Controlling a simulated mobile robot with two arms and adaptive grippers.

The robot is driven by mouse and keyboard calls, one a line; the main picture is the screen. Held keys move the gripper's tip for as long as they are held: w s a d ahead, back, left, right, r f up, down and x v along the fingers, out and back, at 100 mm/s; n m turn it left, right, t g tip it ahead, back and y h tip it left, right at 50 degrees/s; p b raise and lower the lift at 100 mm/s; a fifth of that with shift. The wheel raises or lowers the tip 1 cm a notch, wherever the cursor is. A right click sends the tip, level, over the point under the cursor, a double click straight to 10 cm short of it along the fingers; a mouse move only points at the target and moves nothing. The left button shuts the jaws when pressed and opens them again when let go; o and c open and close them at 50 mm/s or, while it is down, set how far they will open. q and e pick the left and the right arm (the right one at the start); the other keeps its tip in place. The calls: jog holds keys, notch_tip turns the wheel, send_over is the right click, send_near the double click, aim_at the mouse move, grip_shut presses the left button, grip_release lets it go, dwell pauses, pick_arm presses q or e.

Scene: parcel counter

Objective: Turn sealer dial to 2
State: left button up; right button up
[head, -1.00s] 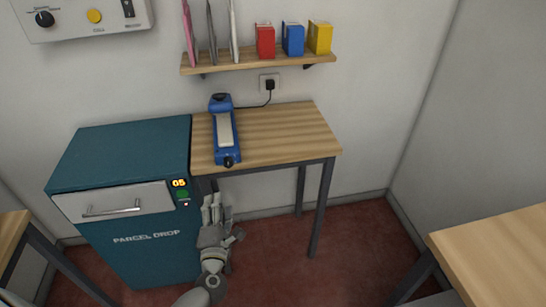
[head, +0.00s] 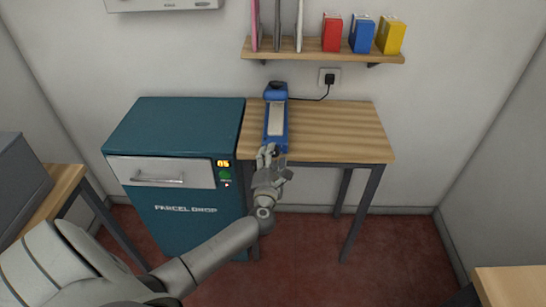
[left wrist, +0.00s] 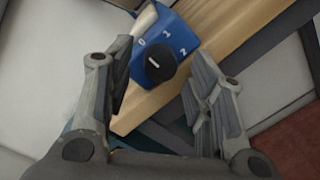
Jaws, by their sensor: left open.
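The blue sealer (head: 276,118) with a pale top strip lies lengthwise on the wooden table. Its front end is hidden in the head view by my left gripper (head: 270,154). The left wrist view shows the blue front panel (left wrist: 182,38) with the digits 0, 1 and 2 and a black dial (left wrist: 160,69). A short white mark on the dial lies on the side towards 0. My left gripper is open and empty, with its fingers on either side of the dial's position in the left wrist view. My right gripper is not in view.
The table (head: 335,130) is clear right of the sealer. A teal parcel drop cabinet (head: 180,122) stands against its left side. A shelf (head: 310,51) with envelopes and red, blue and yellow boxes hangs above. A black cable runs from the sealer to a wall socket (head: 329,77).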

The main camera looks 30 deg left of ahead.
pick_arm(q)
jog(key=shift+w+a, duration=0.15)
jog(key=shift+w, duration=0.2)
